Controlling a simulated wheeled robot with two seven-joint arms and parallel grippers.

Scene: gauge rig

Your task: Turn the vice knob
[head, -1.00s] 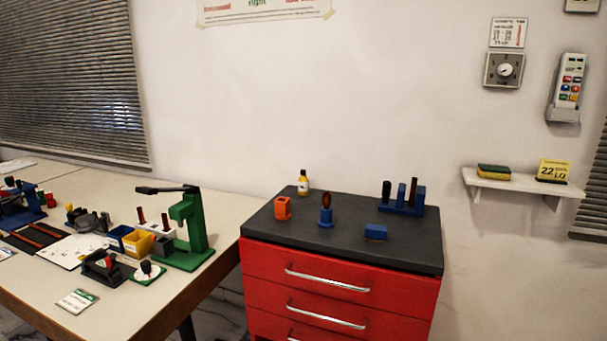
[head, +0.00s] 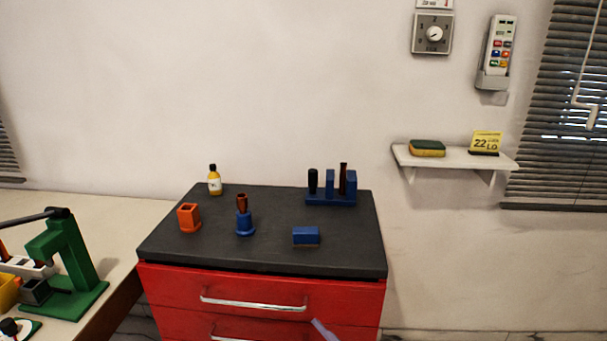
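I cannot make out a vice with a knob for certain in the head view. A small black knob on a white dial (head: 14,328) is partly cut off at the lower left corner. A green press (head: 68,262) with a dark lever stands behind it on the pale bench. Neither gripper is in view. A thin pale sliver (head: 323,331) shows at the bottom edge in front of the drawers; I cannot tell what it is.
A red drawer cabinet (head: 250,288) stands mid-view, its dark top holding an orange holder (head: 189,218), blue stand (head: 245,227), blue block (head: 306,236), rack (head: 330,199) and bottle (head: 214,181). A wall shelf (head: 455,158), dial box (head: 432,34) and handset (head: 496,50) are right.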

